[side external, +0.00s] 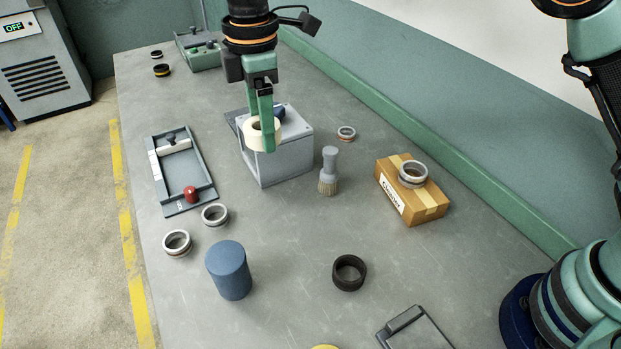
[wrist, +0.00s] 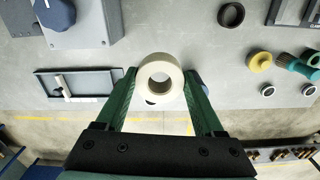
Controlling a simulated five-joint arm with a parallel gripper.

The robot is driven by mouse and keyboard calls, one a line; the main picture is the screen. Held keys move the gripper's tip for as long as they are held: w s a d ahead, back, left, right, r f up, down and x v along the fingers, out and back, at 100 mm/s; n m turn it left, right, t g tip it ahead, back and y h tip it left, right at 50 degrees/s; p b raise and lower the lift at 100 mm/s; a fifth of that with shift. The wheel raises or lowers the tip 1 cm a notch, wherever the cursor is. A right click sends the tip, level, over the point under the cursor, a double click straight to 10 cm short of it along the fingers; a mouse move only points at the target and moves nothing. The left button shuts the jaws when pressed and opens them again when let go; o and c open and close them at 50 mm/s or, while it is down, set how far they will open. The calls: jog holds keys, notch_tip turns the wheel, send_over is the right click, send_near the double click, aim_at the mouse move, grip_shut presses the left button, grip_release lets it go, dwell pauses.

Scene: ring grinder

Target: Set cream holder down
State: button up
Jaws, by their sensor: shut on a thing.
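The cream holder (side external: 256,137) is a thick pale ring with a round hole. My gripper (side external: 266,142) is shut on it, with green fingers pointing down. In the side external view it is in front of the grey box-shaped machine (side external: 283,160), hiding part of its top and dark blue knob. In the wrist view the holder (wrist: 160,98) sits between the two fingertips (wrist: 160,80), its hole facing the camera. It appears held above the table; the exact gap to the machine cannot be told.
A grey frame fixture (side external: 180,172) with a red knob lies left. Two metal rings (side external: 215,215) and a blue cylinder (side external: 229,270) stand nearer. A brush (side external: 329,172), a carton with a ring on top (side external: 412,195) and a black ring (side external: 349,272) are right. Bare table lies between them.

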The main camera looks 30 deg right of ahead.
aim_at(261, 211)
jog(key=w+a, duration=0.1)
jog(key=w, duration=0.3)
notch_tip(261, 211, down, 20)
jog(key=shift+a+f, duration=0.1)
jog(key=shift+f, duration=0.1)
dwell(0.5)
jog(key=shift+f, duration=0.1)
jog(key=o, duration=1.4)
